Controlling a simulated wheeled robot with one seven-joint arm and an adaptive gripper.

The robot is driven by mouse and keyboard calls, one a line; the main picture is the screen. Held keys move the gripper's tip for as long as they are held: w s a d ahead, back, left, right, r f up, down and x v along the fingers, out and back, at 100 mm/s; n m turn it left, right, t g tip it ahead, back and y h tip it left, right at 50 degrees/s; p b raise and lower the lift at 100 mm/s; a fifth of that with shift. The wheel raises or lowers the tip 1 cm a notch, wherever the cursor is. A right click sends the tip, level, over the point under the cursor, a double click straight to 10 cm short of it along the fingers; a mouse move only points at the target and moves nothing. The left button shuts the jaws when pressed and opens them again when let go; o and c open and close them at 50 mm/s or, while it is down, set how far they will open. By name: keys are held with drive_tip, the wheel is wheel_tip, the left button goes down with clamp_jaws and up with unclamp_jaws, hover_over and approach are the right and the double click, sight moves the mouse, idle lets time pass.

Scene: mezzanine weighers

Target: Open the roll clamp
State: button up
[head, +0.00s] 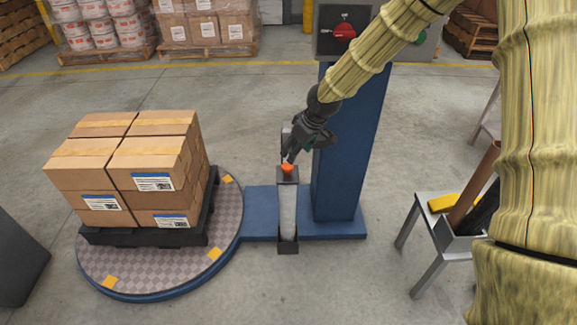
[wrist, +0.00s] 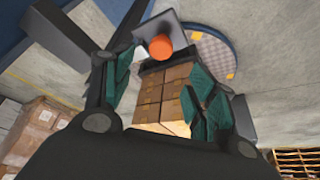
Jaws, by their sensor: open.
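What looks like the roll clamp is a dark block (head: 288,177) with an orange knob (head: 288,168) on top. It sits at the upper end of a pale grey upright roll (head: 288,213), beside the blue column. My gripper (head: 289,157) is just above the knob, tilted down towards it. In the wrist view the orange knob (wrist: 160,47) shows beyond the open fingers (wrist: 155,76), near the left fingertip. Nothing is between the fingers. I cannot tell whether a fingertip touches the knob.
The blue column (head: 345,150) with a red control (head: 345,30) stands right of the roll. A turntable (head: 232,215) bears a pallet of stacked cartons (head: 125,165) at left. A small metal table (head: 425,213) with a yellow item and brown tube stands at right.

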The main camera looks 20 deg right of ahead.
sight(288, 166)
drive_tip(key=x, duration=0.9)
drive_tip(key=shift+w+f+b, duration=0.15)
drive_tip(key=shift+f+b, duration=0.15)
clamp_jaws()
drive_tip(key=shift+r+p, duration=0.15)
drive_tip(key=shift+p, duration=0.2)
